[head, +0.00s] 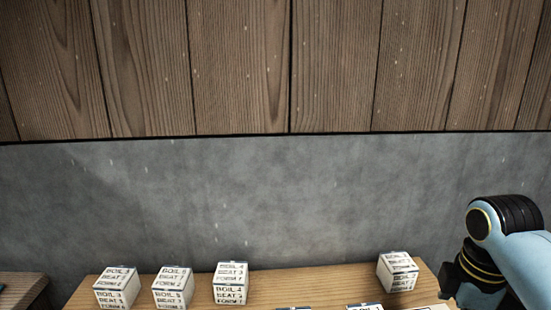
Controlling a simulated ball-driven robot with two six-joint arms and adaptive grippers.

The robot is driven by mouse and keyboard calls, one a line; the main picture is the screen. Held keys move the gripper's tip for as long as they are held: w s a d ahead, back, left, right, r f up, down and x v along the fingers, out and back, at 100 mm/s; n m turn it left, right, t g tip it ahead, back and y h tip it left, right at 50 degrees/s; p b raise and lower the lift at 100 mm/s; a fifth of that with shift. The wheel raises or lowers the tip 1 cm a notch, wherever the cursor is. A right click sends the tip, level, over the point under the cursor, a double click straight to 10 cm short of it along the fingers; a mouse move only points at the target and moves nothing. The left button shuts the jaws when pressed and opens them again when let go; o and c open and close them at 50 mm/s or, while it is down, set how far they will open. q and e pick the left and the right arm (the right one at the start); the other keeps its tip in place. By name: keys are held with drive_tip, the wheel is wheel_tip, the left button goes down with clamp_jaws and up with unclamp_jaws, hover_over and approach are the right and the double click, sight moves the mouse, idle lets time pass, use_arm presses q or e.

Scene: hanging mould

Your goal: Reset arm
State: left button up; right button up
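My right arm (505,235), light blue with black joints, comes in at the right edge of the head view. It is bent down beside the right end of the wooden table. Its gripper lies below or outside the picture, so its fingers do not show. My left arm and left gripper are not in view.
A wooden table (320,288) holds white lettered cubes: three at the left (116,288), (173,288), (231,283) and one at the right (398,272). More tops show at the bottom edge (365,307). Another wooden surface (22,289) stands at the far left. A grey wall with planks is behind.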

drive_tip(key=s+a+r+m+t, duration=0.1)
drive_tip(key=s+r+m, duration=0.1)
drive_tip(key=s+m, duration=0.65)
drive_tip(key=s+a+r+m+t, duration=0.25)
drive_tip(key=s+m, duration=0.25)
drive_tip(key=s, duration=0.7)
drive_tip(key=s+d+f+g+b, duration=0.1)
drive_tip(key=d+f+b, duration=0.15)
drive_tip(key=f, duration=1.35)
drive_tip(key=d+f+g+b, duration=0.1)
drive_tip(key=f+b, duration=0.2)
drive_tip(key=f, duration=1.2)
use_arm(q)
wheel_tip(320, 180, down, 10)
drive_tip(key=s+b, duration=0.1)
drive_tip(key=b, duration=0.3)
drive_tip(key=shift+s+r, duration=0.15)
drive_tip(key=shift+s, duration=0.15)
use_arm(e)
drive_tip(key=s+d+f+g, duration=0.1)
drive_tip(key=s+f, duration=1.7)
drive_tip(key=f, duration=0.3)
drive_tip(key=shift+s+m, duration=0.35)
drive_tip(key=shift+s, duration=0.05)
